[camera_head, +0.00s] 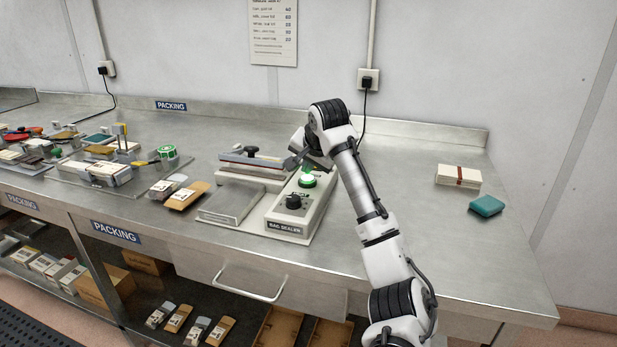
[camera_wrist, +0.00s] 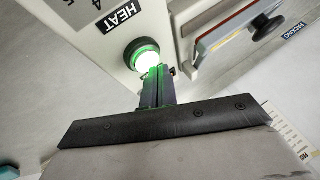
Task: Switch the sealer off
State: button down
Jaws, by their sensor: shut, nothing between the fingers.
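The bag sealer (camera_head: 283,228) stands on the steel bench, with a sealing bar and dark knob at its back left. Its control box carries a black dial (camera_head: 293,201) and a lit green round button (camera_head: 307,181). In the wrist view the button (camera_wrist: 147,57) glows white-green beside the label HEAT (camera_wrist: 117,17). My gripper (camera_wrist: 160,75) is shut and empty, its fingertips right at the button's edge. I cannot tell whether they touch it. In the head view my gripper (camera_head: 292,163) is small and partly hidden by my wrist.
A stack of pale cards with a dark red band (camera_head: 458,176) and a teal block (camera_head: 486,206) lie on the bench at right. Packed cards (camera_head: 187,195) and a cluttered tray lie left of the sealer. A power cable (camera_head: 363,120) hangs from the wall socket behind. The bench right of my arm is mostly clear.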

aim_at(308, 178)
jog(key=shift+f, duration=0.15)
jog(key=shift+f, duration=0.3)
dwell(0.4)
jog(key=shift+r, duration=0.1)
jog(key=shift+r+p, duration=0.3)
jog(key=shift+p, duration=0.45)
jog(key=shift+r, duration=0.1)
notch_tip(308, 178, up, 6)
jog(key=p, duration=0.6)
